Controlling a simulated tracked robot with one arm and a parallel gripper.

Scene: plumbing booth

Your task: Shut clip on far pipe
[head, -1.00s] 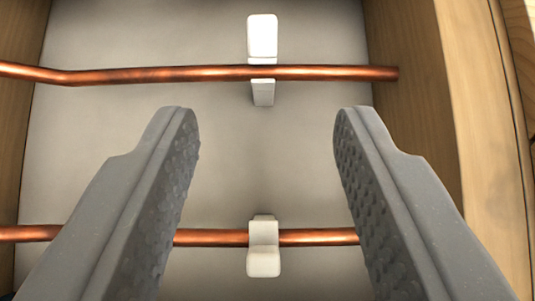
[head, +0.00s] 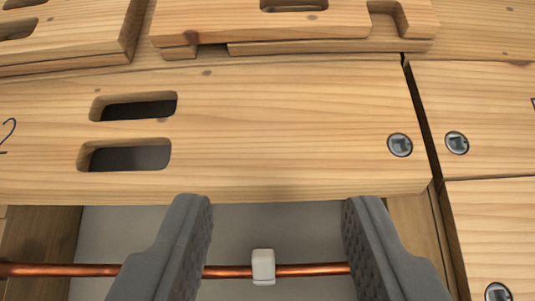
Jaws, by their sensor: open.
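One copper pipe (head: 312,270) crosses the bottom of the view inside the grey-floored recess, just below the edge of a wooden board; it looks like the far pipe. A white clip (head: 263,266) sits on it as a compact block covering the pipe's front, with no raised flap visible, so it looks shut. The other pipe and its clip are out of view. My gripper (head: 278,205) is open and empty. Its grey, studded fingers stand left and right of the clip, apart from it, and hide parts of the pipe.
A wide wooden board (head: 290,120) with two slots and a round metal fastener (head: 400,145) lies beyond the recess. More boards (head: 475,110) are at right and further wood pieces (head: 265,22) at the top.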

